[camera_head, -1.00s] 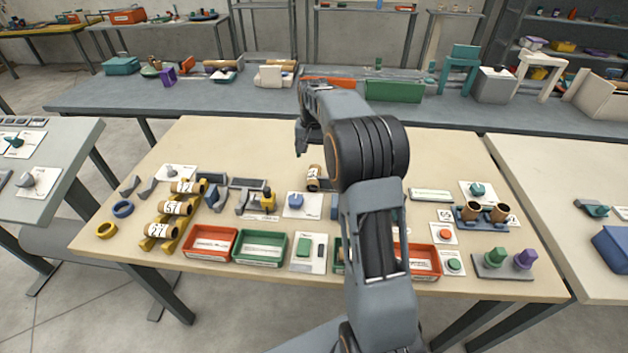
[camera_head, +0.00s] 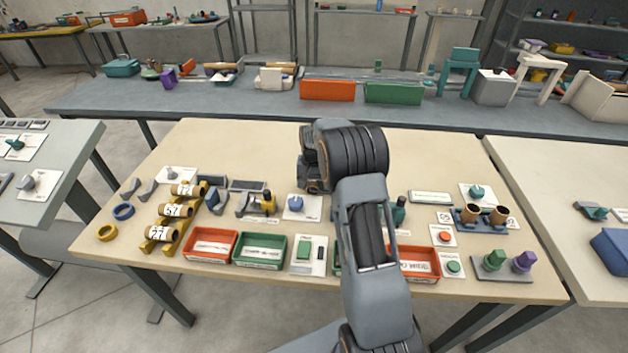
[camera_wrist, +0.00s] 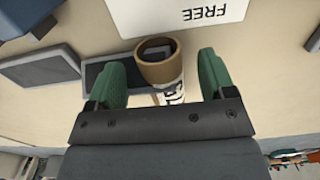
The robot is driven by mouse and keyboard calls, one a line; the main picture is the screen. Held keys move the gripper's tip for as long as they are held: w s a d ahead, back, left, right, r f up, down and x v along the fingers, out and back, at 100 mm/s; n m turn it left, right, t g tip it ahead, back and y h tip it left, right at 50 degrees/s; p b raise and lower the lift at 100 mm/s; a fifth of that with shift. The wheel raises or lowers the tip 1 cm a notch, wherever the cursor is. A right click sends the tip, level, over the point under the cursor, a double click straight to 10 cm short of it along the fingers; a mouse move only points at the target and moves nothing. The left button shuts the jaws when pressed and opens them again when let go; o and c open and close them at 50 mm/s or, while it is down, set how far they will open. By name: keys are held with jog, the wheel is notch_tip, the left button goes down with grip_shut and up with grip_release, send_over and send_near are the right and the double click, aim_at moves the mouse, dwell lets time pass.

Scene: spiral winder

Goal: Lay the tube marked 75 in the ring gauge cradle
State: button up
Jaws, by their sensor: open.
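My gripper (camera_wrist: 167,72) is open in the wrist view, with a green finger on each side of a brown cardboard tube (camera_wrist: 157,73). The tube's open end faces the camera; its white band with black marks is partly hidden by the gripper, so I cannot read the number. In the head view my arm hides this tube and my fingers. I cannot tell which fixture is the ring gauge cradle.
A dark grey plate (camera_wrist: 98,75), a grey block (camera_wrist: 40,68) and a white FREE card (camera_wrist: 185,14) lie near the tube. Red (camera_head: 211,259) and green (camera_head: 260,263) trays line the front edge. A blue holder (camera_head: 466,226) with brown cups stands right. The table's back is clear.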

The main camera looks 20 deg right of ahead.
jog(key=shift+f, duration=0.8)
jog(key=c, duration=1.1)
jog(key=shift+o, duration=0.2)
